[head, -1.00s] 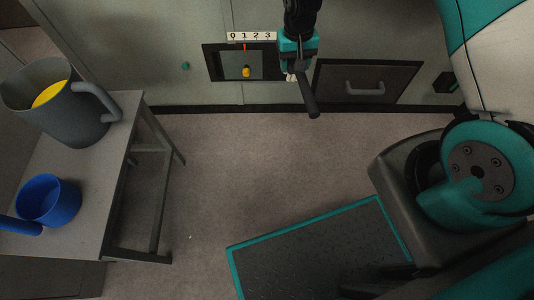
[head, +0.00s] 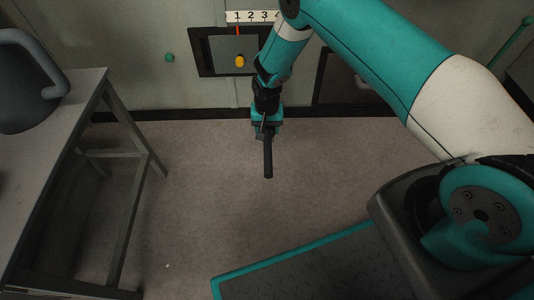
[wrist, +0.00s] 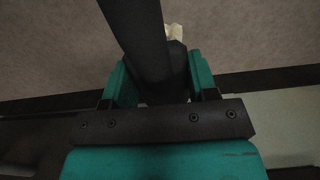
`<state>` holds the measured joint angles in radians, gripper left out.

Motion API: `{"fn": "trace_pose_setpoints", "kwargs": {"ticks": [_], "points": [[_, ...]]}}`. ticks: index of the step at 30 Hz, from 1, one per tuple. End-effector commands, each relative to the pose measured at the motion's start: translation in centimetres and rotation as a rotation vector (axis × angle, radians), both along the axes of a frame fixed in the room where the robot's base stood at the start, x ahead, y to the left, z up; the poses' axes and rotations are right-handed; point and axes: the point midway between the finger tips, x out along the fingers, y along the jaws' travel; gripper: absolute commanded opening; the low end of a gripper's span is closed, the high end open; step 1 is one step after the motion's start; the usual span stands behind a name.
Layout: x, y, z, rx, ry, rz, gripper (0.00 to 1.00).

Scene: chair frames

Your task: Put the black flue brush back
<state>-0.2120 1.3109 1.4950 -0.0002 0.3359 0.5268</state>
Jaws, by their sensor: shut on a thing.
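My gripper (head: 265,122) is shut on the black flue brush (head: 268,158). In the head view the brush's dark shaft points down from the fingers, above the floor and clear of the wall. In the wrist view the black shaft (wrist: 146,40) runs between the two teal fingers (wrist: 158,85) toward the top edge. A small pale piece shows just past the fingers there; I cannot tell whether it belongs to the brush. The brush's full shape is partly hidden by the gripper.
A wall opening (head: 221,53) with a yellow knob (head: 240,61) sits under a numbered scale (head: 252,16). The middle floor is clear.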

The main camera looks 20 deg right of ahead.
Motion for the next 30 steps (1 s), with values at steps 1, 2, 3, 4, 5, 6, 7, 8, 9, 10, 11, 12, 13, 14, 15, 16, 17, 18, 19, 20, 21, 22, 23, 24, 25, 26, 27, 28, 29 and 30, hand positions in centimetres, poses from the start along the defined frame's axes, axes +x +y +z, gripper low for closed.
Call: {"fn": "trace_pose_setpoints", "kwargs": {"ticks": [1, 2, 3, 4, 5, 6, 7, 8, 9, 10, 11, 12, 13, 14, 15, 16, 17, 18, 19, 20, 21, 22, 23, 24, 25, 26, 27, 28, 29, 30], "points": [[0.0, 0.0, -2.4, -0.001, 0.001, 0.0, 0.34], [0.0, 0.0, -3.1, 0.0, 0.001, 0.0, 0.34], [0.0, 0.0, -4.1, -0.001, 0.001, 0.0, 0.34], [0.0, 0.0, -4.7, -0.001, 0.001, 0.0, 0.34], [0.0, 0.0, -5.2, 0.0, 0.001, 0.0, 0.34], [0.0, 0.0, -5.8, 0.0, 0.0, 0.0, 0.34], [0.0, 0.0, -6.1, 0.0, 0.0, 0.0, 0.34], [0.0, 0.0, -6.4, 0.0, 0.0, 0.0, 0.34], [0.0, 0.0, -6.7, 0.0, 0.0, 0.0, 0.34], [0.0, 0.0, -6.8, 0.0, 0.0, 0.0, 0.34], [0.0, 0.0, -6.9, 0.0, 0.0, 0.0, 0.34], [0.0, 0.0, -7.1, 0.0, 0.0, 0.0, 0.34], [0.0, 0.0, -7.3, 0.0, 0.0, 0.0, 0.34], [0.0, 0.0, -7.7, 0.0, 0.0, 0.0, 0.34], [0.0, 0.0, -8.2, 0.0, 0.0, 0.0, 0.34], [0.0, 0.0, -8.7, 0.0, 0.0, 0.0, 0.34], [0.0, 0.0, -9.3, 0.0, 0.0, 0.0, 0.34], [0.0, 0.0, -10.1, -0.001, 0.001, 0.0, 0.34], [0.0, 0.0, -10.6, -0.001, 0.001, 0.0, 0.34], [0.0, 0.0, -10.9, 0.0, 0.0, 0.0, 0.34], [0.0, 0.0, -11.2, 0.0, -0.001, 0.0, 0.34], [0.1, 0.0, -11.3, 0.001, -0.001, 0.0, 0.34], [0.1, 0.0, -11.2, 0.001, -0.001, 0.0, 0.34], [0.1, 0.0, -11.1, 0.001, -0.001, 0.0, 0.34], [0.1, 0.0, -11.0, 0.001, -0.001, 0.0, 0.34], [0.1, 0.0, -11.0, 0.001, -0.001, 0.0, 0.34], [0.1, 0.0, -11.0, 0.001, -0.001, 0.0, 0.34], [0.1, 0.0, -11.0, 0.001, -0.001, 0.0, 0.34], [0.0, 0.0, -11.0, 0.0, -0.001, 0.0, 0.34], [0.0, 0.0, -11.1, 0.0, -0.001, 0.0, 0.34]]}}
